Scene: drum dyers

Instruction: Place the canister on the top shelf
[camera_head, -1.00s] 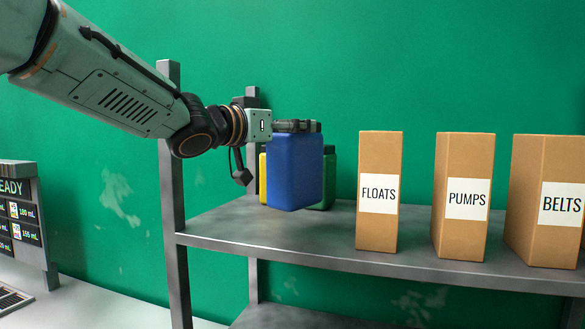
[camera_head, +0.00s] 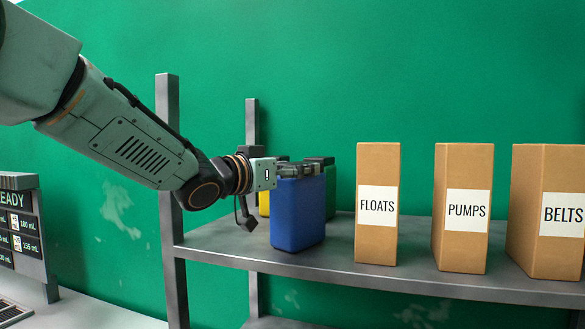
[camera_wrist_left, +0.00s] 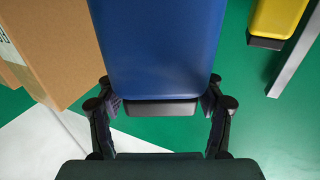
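The blue canister (camera_head: 298,213) is upright over the front left part of the top shelf (camera_head: 345,266). Its base looks at or just above the shelf surface; I cannot tell if it touches. My left gripper (camera_head: 298,170) is at its top end, with its fingers closed in on both sides. In the left wrist view the blue canister (camera_wrist_left: 158,45) fills the upper middle, and its dark end part (camera_wrist_left: 160,107) sits between the fingertips of the left gripper (camera_wrist_left: 160,98). My right gripper is in neither view.
A yellow canister (camera_head: 264,203) and a green canister (camera_head: 330,195) stand behind the blue one, partly hidden. Cardboard boxes labelled FLOATS (camera_head: 377,235), PUMPS (camera_head: 462,240) and BELTS (camera_head: 545,240) stand to the right. A grey shelf post (camera_head: 172,190) rises at the left.

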